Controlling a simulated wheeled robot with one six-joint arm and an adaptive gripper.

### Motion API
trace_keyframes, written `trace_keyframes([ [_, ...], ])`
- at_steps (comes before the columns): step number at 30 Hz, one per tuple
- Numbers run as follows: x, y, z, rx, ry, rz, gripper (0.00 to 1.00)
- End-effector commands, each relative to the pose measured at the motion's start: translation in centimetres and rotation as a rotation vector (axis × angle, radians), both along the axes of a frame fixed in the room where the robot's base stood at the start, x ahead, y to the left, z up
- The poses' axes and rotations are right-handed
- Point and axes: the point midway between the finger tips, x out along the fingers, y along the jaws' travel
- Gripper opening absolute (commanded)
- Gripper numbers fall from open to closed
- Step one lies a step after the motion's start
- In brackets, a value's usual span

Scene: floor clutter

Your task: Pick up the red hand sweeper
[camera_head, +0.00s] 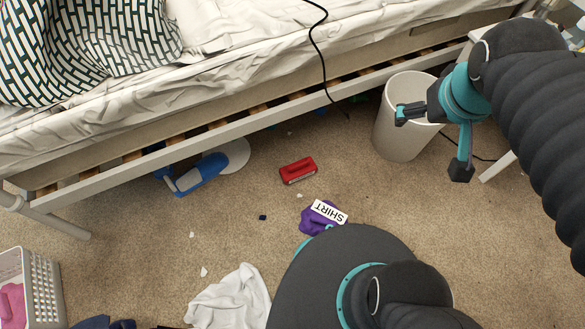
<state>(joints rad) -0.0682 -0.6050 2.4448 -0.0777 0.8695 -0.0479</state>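The red hand sweeper (298,170) is a small red block-shaped thing with a dark top and a lighter lower edge. It lies on the beige carpet in the middle of the camera_head view, just in front of the bed. My gripper (431,142) is at the upper right, above the floor and beside the white bin. Its two dark-tipped fingers are spread wide apart and nothing is between them. The gripper is well to the right of the sweeper and apart from it.
A white bin (391,140) stands right of the sweeper by the bed frame (225,130). A purple item with a SHIRT label (329,212) lies just below the sweeper. A blue and white object (203,174), white cloth (229,303) and basket (43,287) are left. A black cable (311,40) hangs off the bed.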

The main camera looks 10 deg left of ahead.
Motion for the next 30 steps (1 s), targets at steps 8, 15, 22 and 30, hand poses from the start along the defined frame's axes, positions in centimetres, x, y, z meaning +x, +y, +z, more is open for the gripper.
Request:
trace_keyframes([
  [8, 6.9, 3.2, -4.4, -0.180, 0.112, 0.302, 0.98],
  [15, 12.2, 6.9, -9.6, -0.331, 0.194, 0.572, 0.98],
  [22, 16.3, 11.6, -16.1, -0.466, 0.265, 0.846, 0.98],
  [30, 19.0, 17.8, -25.8, -0.614, 0.344, 1.189, 0.98],
])
